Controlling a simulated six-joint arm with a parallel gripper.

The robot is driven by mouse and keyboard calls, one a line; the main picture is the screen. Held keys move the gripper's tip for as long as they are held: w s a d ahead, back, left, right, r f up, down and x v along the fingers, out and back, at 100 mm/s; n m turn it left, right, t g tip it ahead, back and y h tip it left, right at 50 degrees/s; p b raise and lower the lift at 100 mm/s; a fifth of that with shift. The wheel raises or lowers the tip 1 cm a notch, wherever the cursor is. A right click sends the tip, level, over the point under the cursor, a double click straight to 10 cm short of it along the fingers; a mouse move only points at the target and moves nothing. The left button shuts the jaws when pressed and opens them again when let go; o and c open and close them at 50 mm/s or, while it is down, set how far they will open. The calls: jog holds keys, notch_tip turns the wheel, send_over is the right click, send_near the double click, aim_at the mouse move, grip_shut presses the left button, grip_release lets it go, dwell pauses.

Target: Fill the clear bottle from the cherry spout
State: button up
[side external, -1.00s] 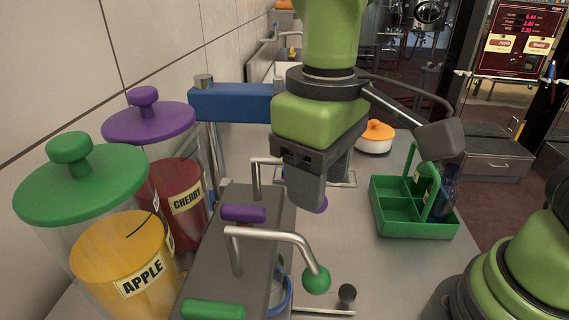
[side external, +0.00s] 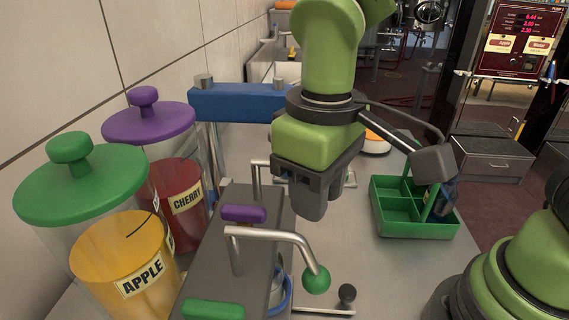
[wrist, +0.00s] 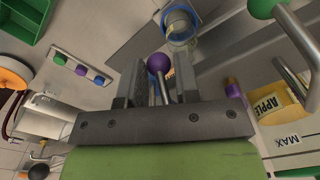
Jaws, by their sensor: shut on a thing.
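My gripper (side external: 312,208) is beyond the apple spout's chrome pipe in the side view. In the wrist view its two fingers (wrist: 158,78) stand either side of a purple ball knob (wrist: 158,63) on a metal rod, shut on it; the side view hides this knob. A clear vessel with a blue ring (wrist: 180,28) sits beyond the fingers in the wrist view; the side view shows only part of its blue ring (side external: 287,295), behind the pump block. Its contents are unclear. The cherry jar (side external: 186,195) has a purple lid and red contents.
A green ball knob (side external: 316,280) ends the nearer chrome pipe. A green caddy (side external: 400,221) holding a dark blue bottle (side external: 446,200) stands at right. Bare counter lies between the caddy and pumps.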

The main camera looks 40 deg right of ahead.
jog(key=shift+w+d+f, duration=0.15)
jog(key=shift+f, duration=2.2)
jog(key=shift+c, duration=0.4)
jog(key=shift+s+f, duration=0.1)
jog(key=shift+s, duration=0.15)
dwell(0.5)
dwell(3.5)
notch_tip(320, 180, up, 5)
jog(key=shift+w+f, duration=0.1)
jog(key=shift+f, duration=0.1)
jog(key=o, duration=0.9)
jog(key=shift+c, duration=0.2)
